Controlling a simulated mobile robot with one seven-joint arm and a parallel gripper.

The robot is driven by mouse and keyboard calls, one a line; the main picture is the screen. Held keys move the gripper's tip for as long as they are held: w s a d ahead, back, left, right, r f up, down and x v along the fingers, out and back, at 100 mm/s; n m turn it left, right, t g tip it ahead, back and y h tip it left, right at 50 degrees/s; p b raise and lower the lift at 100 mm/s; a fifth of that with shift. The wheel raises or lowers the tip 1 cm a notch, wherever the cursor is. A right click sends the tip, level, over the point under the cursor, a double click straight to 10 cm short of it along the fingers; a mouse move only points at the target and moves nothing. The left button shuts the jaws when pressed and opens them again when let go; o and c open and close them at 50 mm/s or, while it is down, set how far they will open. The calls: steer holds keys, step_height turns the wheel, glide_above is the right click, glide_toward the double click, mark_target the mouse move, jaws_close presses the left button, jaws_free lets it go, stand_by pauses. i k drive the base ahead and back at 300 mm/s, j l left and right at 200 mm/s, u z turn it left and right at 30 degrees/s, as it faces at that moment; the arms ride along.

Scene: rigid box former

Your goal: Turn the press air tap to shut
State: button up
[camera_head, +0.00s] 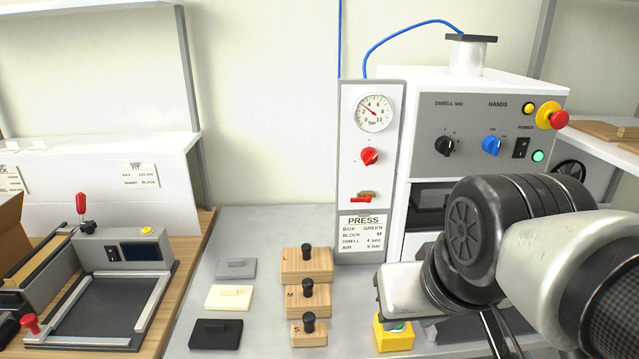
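The press air tap (361,198) is a small red lever on a brass-coloured body. It sits low on the narrow white panel (348,130), just above the PRESS label. Its lever looks roughly level, pointing left. My arm fills the lower right, in front of the press. Dark bars at the bottom edge seem to be part of my gripper (497,338), cut off by the frame. They are below and right of the tap, well apart from it. Whether the gripper is open or shut is hidden.
Above the tap are a red knob (369,156) and a pressure gauge (373,112). The press (470,90) stands to the right, with dials and a red stop button (558,119). Wooden blocks (307,263) and a yellow button box (394,336) stand on the bench below.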

mark_target(366, 198)
steer(key=k+j+z, duration=0.2)
steer(key=j, duration=0.2)
steer(key=j+z, duration=0.2)
steer(key=j, duration=0.2)
steer(key=k+j+z, duration=0.2)
steer(key=j, duration=0.15)
